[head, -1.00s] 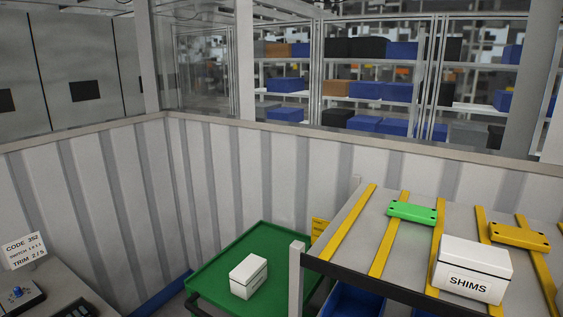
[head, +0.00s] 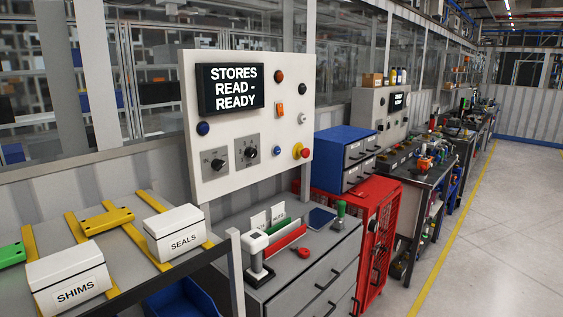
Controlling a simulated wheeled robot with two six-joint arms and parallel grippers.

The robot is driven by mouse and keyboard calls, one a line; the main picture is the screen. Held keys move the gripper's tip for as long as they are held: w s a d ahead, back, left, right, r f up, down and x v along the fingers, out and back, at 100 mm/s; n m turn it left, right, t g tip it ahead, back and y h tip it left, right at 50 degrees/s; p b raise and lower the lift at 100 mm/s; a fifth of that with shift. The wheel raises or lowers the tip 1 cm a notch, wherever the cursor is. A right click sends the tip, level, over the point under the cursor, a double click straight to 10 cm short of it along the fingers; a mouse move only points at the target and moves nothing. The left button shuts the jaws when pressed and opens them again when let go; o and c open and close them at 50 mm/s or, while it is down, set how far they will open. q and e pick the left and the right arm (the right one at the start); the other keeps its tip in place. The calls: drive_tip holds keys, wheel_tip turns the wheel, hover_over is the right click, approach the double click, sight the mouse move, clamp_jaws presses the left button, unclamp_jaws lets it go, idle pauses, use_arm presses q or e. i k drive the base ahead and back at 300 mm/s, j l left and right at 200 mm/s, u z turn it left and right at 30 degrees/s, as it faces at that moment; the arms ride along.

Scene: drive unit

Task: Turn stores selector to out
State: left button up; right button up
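The stores panel (head: 282,140) is a white upright board above a grey drawer cabinet. Its dark display (head: 231,88) reads "STORES READ - READY". Low on the board are two black rotary knobs on grey plates. The left selector (head: 217,162) has a plate marked "IN" at its left side; its exact pointing is too small to tell. The second selector (head: 250,152) has marks too small to read. Neither of my grippers is in view.
Shims (head: 68,283) and seals (head: 175,233) boxes sit on a rack at left. A scanner-like device (head: 258,258) stands on the grey cabinet (head: 305,265). A red cage cabinet (head: 378,235) and benches line the right. The floor (head: 500,230) at right is clear.

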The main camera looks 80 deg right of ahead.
sight(217, 164)
drive_tip(key=l+z, duration=0.1)
drive_tip(key=z, duration=2.25)
